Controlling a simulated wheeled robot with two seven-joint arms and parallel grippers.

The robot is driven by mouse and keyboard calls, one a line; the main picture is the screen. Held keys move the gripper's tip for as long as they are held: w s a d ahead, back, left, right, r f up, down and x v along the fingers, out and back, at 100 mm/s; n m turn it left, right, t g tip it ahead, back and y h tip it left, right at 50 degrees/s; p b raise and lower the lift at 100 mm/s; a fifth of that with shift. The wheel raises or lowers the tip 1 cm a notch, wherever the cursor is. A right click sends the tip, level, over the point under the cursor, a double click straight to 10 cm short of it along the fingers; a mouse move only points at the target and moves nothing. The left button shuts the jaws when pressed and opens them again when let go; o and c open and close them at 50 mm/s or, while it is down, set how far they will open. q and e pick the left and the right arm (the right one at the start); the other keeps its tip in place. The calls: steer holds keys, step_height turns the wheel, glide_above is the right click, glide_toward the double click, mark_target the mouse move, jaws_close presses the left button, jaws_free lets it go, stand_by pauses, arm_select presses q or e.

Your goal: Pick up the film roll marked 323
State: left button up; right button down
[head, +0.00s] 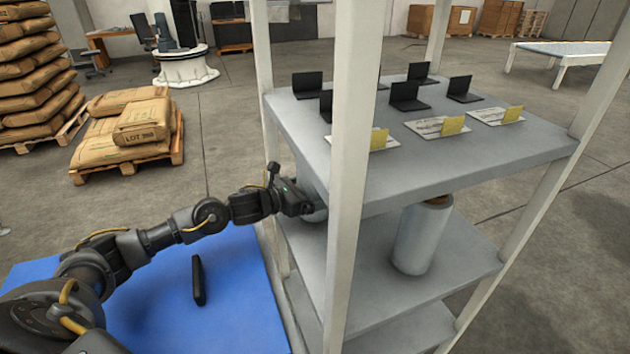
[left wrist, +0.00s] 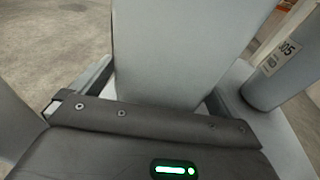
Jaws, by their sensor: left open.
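A grey film roll stands upright close in front of my left gripper (left wrist: 165,88) in the left wrist view (left wrist: 185,45). In the head view this roll (head: 310,172) is mostly hidden behind the white post and my gripper. My left gripper (head: 308,205) is open, with one finger on each side of the roll; I cannot tell whether they touch it. No marking shows on this roll. A second grey roll (left wrist: 292,60) at the right of the wrist view has a label that seems to read 305. In the head view, a grey roll (head: 422,238) stands on the middle shelf. My right gripper is not in view.
The white rack post (head: 352,150) stands just right of my gripper. The upper shelf (head: 470,165) lies above the rolls and holds several black laptop-like items and cards with yellow notes. A blue surface (head: 235,325) with a dark object (head: 198,280) lies below my arm.

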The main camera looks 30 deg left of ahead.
arm_select(q)
steer(key=c, duration=1.6)
steer(key=shift+a+r, duration=0.1)
steer(key=shift+r, duration=0.05)
steer(key=shift+c, duration=0.9)
steer(key=shift+r, duration=0.15)
steer(key=b+v, duration=0.8)
steer(key=v, duration=1)
steer(key=shift+a+r, duration=0.1)
